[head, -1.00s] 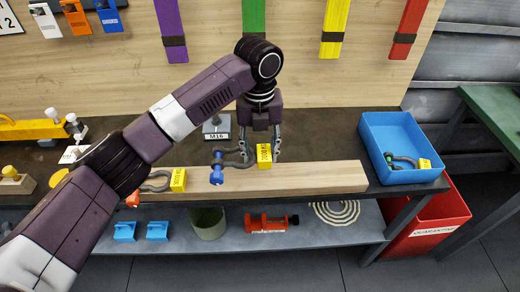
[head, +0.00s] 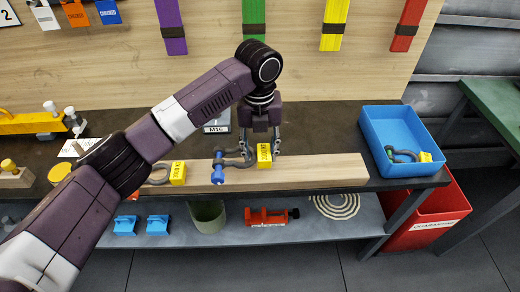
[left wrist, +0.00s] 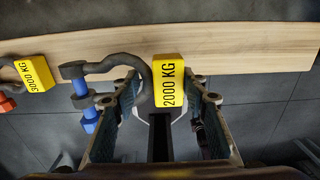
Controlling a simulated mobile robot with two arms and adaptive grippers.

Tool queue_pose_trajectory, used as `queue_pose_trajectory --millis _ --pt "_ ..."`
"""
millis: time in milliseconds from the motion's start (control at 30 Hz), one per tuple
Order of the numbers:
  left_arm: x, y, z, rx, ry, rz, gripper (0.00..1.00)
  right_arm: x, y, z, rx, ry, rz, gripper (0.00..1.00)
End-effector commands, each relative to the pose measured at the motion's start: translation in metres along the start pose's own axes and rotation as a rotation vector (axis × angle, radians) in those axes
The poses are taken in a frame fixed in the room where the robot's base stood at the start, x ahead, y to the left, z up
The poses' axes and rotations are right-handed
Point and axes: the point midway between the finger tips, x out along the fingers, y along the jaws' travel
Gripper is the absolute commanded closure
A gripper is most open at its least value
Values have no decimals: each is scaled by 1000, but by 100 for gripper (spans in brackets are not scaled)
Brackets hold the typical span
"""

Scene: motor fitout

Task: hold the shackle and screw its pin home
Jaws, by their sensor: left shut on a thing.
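The dark grey shackle (head: 236,161) with a yellow 2000 KG tag (head: 264,153) is at the wooden beam on the bench. Its blue pin (head: 218,170) sits at the shackle's left, open end, with the blue head toward the front. The pin also shows in the left wrist view (left wrist: 90,119), below the shackle's bow (left wrist: 130,62). My left gripper (head: 262,146) points down at the bow end, beside the tag. It is shut on the shackle, with fingers on both sides in the left wrist view; the exact contact is partly hidden. My right gripper is out of view.
Another shackle with a yellow 3000 KG tag (head: 178,172) lies left on the beam (head: 320,170). A blue bin (head: 395,130) with a tagged shackle stands right. An M16 plate (head: 217,126) is behind. A lower shelf holds a red tool (head: 268,216).

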Motion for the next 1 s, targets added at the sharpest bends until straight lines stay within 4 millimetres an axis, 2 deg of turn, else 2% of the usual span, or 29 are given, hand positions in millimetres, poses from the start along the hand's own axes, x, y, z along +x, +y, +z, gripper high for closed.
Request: queue_pose_trajectory --millis 1000 --pt "28 0 0 0 -1 -1 89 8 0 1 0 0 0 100"
